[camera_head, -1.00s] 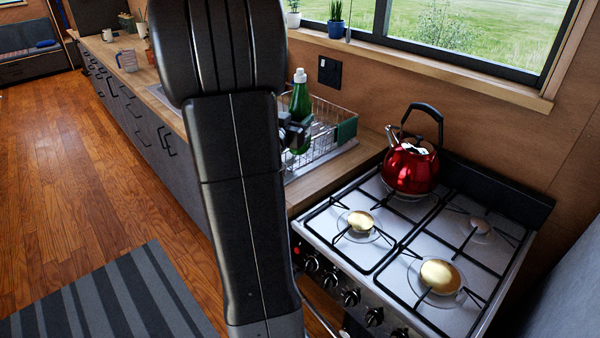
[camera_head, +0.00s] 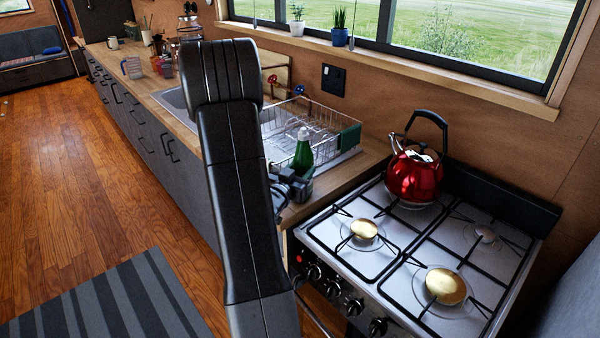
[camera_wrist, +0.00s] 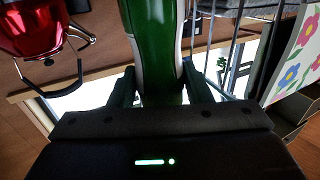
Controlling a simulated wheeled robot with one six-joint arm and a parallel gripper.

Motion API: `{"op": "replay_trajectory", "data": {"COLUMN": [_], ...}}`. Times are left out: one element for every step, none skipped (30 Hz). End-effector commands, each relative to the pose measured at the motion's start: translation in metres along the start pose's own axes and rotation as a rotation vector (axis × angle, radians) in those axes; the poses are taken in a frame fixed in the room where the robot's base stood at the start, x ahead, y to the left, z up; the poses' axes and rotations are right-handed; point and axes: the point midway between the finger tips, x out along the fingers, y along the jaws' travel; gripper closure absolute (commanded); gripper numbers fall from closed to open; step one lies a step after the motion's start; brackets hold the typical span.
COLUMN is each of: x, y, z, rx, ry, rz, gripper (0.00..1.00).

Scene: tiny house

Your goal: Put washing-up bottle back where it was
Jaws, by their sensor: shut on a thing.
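The green washing-up bottle (camera_head: 303,152) with a pale cap is upright in the head view, in front of the dish rack and left of the stove. My gripper (camera_head: 292,188) is shut around its lower part. In the wrist view the bottle (camera_wrist: 152,45) stands between the two fingers of my gripper (camera_wrist: 160,85). The bottle's base is hidden by the gripper in the head view, so I cannot tell whether it touches the counter.
A wire dish rack (camera_head: 285,125) with a green cloth (camera_head: 349,139) stands behind the bottle. A red kettle (camera_head: 414,177) sits on the gas stove (camera_head: 398,238) to the right. A narrow strip of bare wooden counter (camera_head: 357,168) lies between rack and stove.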

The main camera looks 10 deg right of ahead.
Motion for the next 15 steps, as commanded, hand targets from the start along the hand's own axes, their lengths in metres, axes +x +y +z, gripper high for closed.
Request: {"op": "replay_trajectory", "data": {"x": [0.0001, 0.0001, 0.0, 0.0001, 0.0, 0.0001, 0.0001, 0.0001, 0.0001, 0.0, 0.0001, 0.0001, 0.0001, 0.0001, -0.0001], "y": [-0.0002, -0.0002, -0.0002, -0.0002, -0.0002, -0.0002, -0.0002, -0.0002, -0.0002, -0.0002, -0.0002, -0.0002, -0.0002, -0.0002, 0.0], "z": [0.002, 0.0029, 0.0036, 0.0037, 0.0037, 0.0036, 0.0035, 0.0035, 0.0035, 0.0037, 0.0042, 0.0055, 0.0066, 0.0074, 0.0076], "rx": [0.0, 0.001, 0.001, 0.001, 0.001, 0.002, 0.002, 0.002, 0.002, 0.002, 0.001, 0.002, 0.002, 0.002, 0.001], "ry": [0.002, 0.003, 0.003, 0.003, 0.003, 0.003, 0.003, 0.003, 0.003, 0.003, 0.003, 0.003, 0.003, 0.003, 0.001], "rz": [0.0, 0.0, -0.001, -0.001, -0.001, -0.001, -0.001, -0.001, -0.001, -0.001, -0.001, -0.001, -0.001, -0.001, 0.0], "gripper": [0.96, 0.96, 0.96, 0.96, 0.96, 0.96, 0.96, 0.96, 0.96, 0.96, 0.96, 0.96, 0.96, 0.96, 0.51]}}
